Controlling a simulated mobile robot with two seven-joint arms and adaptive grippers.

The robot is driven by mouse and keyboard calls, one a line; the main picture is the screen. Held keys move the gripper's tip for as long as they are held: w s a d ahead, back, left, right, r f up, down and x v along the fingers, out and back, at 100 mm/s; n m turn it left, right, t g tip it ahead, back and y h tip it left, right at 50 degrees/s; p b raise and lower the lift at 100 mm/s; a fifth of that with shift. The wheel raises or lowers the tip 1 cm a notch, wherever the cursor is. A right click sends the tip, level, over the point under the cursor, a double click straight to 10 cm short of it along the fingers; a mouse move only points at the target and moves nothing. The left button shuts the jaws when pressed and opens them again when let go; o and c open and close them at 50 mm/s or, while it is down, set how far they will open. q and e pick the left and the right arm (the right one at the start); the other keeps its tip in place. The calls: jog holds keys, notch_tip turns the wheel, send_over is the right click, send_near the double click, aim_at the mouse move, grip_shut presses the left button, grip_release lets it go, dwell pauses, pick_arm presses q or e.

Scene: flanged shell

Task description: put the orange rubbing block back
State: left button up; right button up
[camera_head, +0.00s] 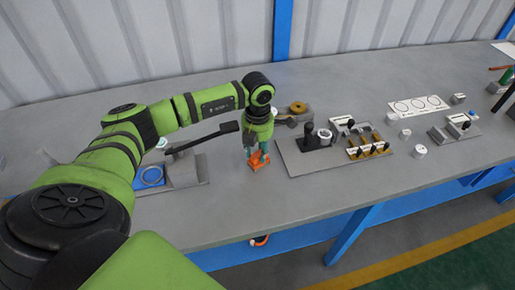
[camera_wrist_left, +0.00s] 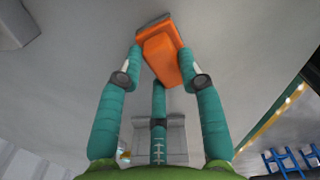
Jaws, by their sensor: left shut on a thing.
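The orange rubbing block (camera_head: 260,164) is at the fingertips of my left gripper (camera_head: 257,153), over the middle front of the grey bench. In the left wrist view the block (camera_wrist_left: 162,48) is a bright orange piece with a grey strip at its far end. The teal fingers of my left gripper (camera_wrist_left: 165,68) are closed against its sides. The block is tilted in the picture. I cannot tell whether its underside touches the bench. My right gripper is not in view.
A grey fixture plate (camera_head: 290,160) with black knobs and brass parts lies to the right. A blue pad with a ring (camera_head: 152,176) is left, partly behind my arm. A brass ring (camera_head: 298,107) stands behind. A white sheet with circles (camera_head: 418,106) lies far right.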

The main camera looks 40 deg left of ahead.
aim_at(258, 152)
pick_arm(q)
jog(key=o, duration=0.7)
jog(key=shift+f, duration=0.15)
jog(key=shift+o, duration=0.7)
jog(key=shift+r, duration=0.3)
jog(key=shift+w+r, duration=0.1)
jog(key=shift+r, duration=0.2)
notch_tip(258, 152, up, 11)
jog(key=b, duration=0.3)
jog(key=shift+r, duration=0.15)
